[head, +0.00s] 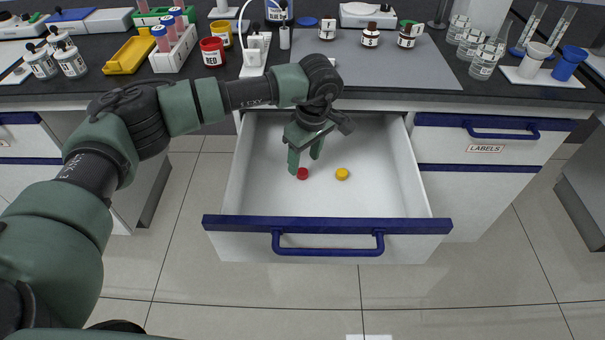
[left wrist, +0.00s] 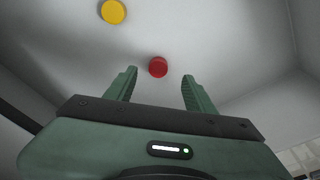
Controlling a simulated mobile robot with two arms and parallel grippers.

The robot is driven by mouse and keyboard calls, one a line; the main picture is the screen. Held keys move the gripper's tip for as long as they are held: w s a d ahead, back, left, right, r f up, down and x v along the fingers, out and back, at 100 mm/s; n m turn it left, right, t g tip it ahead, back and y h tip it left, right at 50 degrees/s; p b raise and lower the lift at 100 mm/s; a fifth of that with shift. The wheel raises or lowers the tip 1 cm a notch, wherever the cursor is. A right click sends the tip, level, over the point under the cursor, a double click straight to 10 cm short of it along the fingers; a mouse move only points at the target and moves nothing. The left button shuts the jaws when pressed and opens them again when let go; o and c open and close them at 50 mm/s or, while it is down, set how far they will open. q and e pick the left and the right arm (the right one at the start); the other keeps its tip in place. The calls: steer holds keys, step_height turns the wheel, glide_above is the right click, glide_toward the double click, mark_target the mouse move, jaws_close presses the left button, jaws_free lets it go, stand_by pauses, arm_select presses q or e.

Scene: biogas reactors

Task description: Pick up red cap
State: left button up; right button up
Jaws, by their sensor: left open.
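The red cap (head: 302,174) lies on the white floor of the open drawer (head: 400,190). My left gripper (head: 304,170) reaches down into the drawer from above, its fingertips close to the red cap. In the left wrist view my left gripper (left wrist: 157,85) is open, and the red cap (left wrist: 158,67) shows between and just beyond the two fingertips. Nothing is held. A yellow cap (head: 342,174) lies to the right of the red cap in the head view; it also shows in the left wrist view (left wrist: 113,12). My right gripper is not in view.
The drawer front with its blue handle (head: 328,252) juts out from the bench. The dark benchtop (head: 440,95) above holds bottles, racks and glassware. A closed drawer marked LABELS (head: 487,149) is to the right. The open drawer's floor is otherwise clear.

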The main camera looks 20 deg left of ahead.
mark_target(302, 172)
arm_select(q)
steer(key=f, duration=0.4)
steer(key=shift+w+a+f, duration=0.2)
steer(key=shift+w+a, duration=0.1)
steer(key=shift+a, duration=0.05)
jaws_close()
